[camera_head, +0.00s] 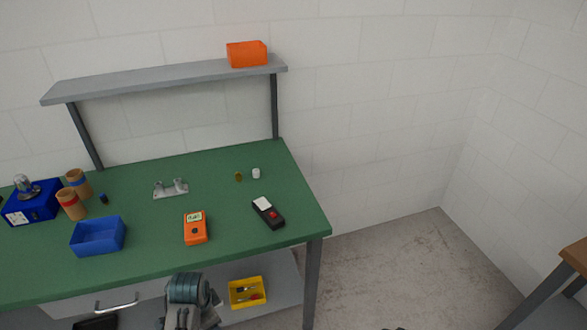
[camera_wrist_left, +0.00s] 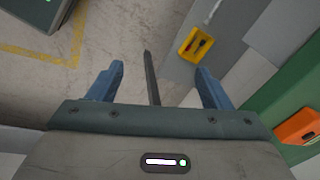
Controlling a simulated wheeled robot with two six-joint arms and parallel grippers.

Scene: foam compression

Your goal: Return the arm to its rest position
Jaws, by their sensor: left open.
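My left gripper (camera_wrist_left: 158,72) shows in the left wrist view with its two blue fingers spread wide apart and nothing between them. It points down toward the floor, off the front of the green bench. In the head view, part of my left arm shows at the bottom, in front of the bench's front edge; its fingers cannot be made out there. My right gripper is not in view.
The green bench (camera_head: 150,235) holds a blue tray (camera_head: 98,236), an orange meter (camera_head: 195,228), a black device (camera_head: 267,212), a metal bracket (camera_head: 171,189) and two small cylinders. A yellow bin (camera_head: 248,292) sits on the lower shelf. Floor right of the bench is clear.

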